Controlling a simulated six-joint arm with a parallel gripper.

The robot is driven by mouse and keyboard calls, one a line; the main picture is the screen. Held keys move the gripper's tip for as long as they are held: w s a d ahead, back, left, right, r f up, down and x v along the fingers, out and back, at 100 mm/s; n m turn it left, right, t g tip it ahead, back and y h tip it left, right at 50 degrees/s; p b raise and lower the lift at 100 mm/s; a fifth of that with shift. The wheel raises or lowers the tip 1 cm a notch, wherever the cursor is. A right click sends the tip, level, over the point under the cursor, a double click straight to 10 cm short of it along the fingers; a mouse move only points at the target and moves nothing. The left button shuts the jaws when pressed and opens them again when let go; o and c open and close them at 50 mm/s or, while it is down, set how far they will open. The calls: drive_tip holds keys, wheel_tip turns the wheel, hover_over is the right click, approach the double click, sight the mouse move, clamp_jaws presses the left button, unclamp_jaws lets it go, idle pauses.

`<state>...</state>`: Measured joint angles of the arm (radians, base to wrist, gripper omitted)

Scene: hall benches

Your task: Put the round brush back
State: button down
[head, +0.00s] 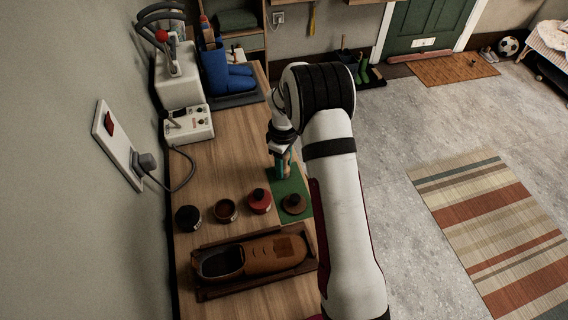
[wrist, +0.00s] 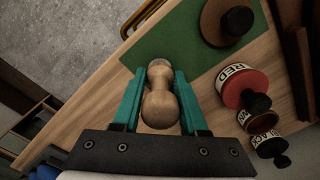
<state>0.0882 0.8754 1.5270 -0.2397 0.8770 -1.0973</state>
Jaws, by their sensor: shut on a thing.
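My gripper (wrist: 158,100) has teal fingers and is shut on the round brush (wrist: 160,105), whose pale, rounded wooden handle shows between them. In the head view my gripper (head: 283,168) is over the far part of the green mat (head: 302,186); I cannot tell whether the brush touches the mat. A brown round lid with a knob (head: 293,205) lies on the mat's near part, and shows in the wrist view (wrist: 222,24). An open brown tin (head: 225,211) stands left of the mat.
A red tin (head: 259,201) and a black tin (head: 188,218) stand beside the open tin. A brown shoe (head: 270,253) lies in a dark tray (head: 205,293) at the near end. Blue boots (head: 218,72) and a white machine (head: 190,125) are at the far end.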

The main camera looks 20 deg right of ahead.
drive_tip(key=shift+c, duration=2.2)
unclamp_jaws()
wheel_tip(320, 180, up, 12)
drive_tip(key=shift+w+r, duration=0.1)
drive_tip(key=shift+r, duration=0.05)
drive_tip(key=s+a+r+m, duration=0.3)
drive_tip(key=s+r+m, duration=0.2)
drive_tip(key=s+r, duration=0.4)
drive_tip(key=s+a+m, duration=0.1)
drive_tip(key=s+m, duration=0.2)
drive_tip(key=s, duration=0.5)
drive_tip(key=s+a+m+y, duration=0.1)
drive_tip(key=s+a+m, duration=0.1)
drive_tip(key=s, duration=0.6)
drive_tip(key=s+a+f+m, duration=0.1)
drive_tip(key=s+m, duration=0.3)
drive_tip(key=s, duration=0.4)
drive_tip(key=shift+a+m+y, duration=0.3)
drive_tip(key=shift+a+y, duration=0.05)
drive_tip(key=shift+y, duration=0.05)
drive_tip(key=shift+f, duration=0.1)
